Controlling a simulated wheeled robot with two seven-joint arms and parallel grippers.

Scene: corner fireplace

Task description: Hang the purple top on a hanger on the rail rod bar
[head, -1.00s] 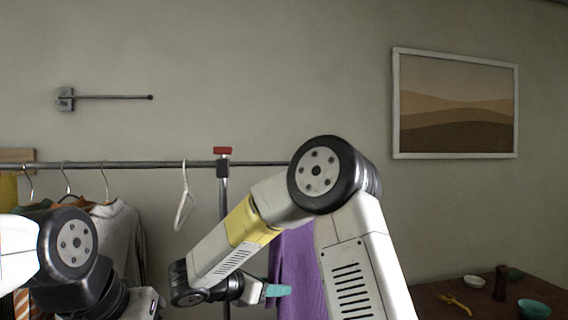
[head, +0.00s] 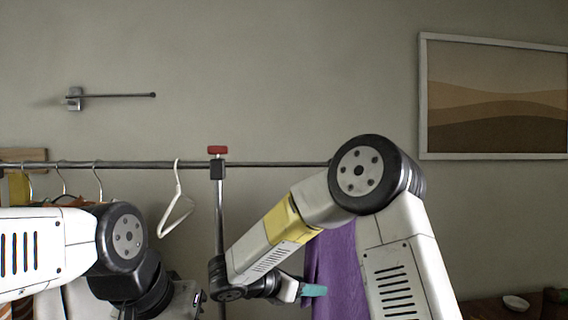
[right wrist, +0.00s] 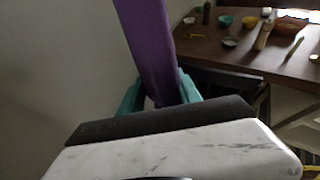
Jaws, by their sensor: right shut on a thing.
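The purple top (head: 340,268) hangs beside my right arm in the head view, partly hidden behind the arm. In the right wrist view the purple top (right wrist: 150,45) runs down between the two teal fingers. My right gripper (right wrist: 158,95) is shut on it; one teal fingertip shows in the head view (head: 314,290). The rail rod bar (head: 130,165) runs across at mid height. An empty white hanger (head: 176,210) hangs on it, left of the red-topped post (head: 218,152). My left arm is at the lower left; its gripper's fingers are not visible.
Several hangers with clothes hang at the left end of the rail, partly behind my left arm. A wall rod (head: 115,96) sits above. A brown table (right wrist: 225,52) with bowls and small items stands at the right. A framed picture (head: 493,97) hangs on the wall.

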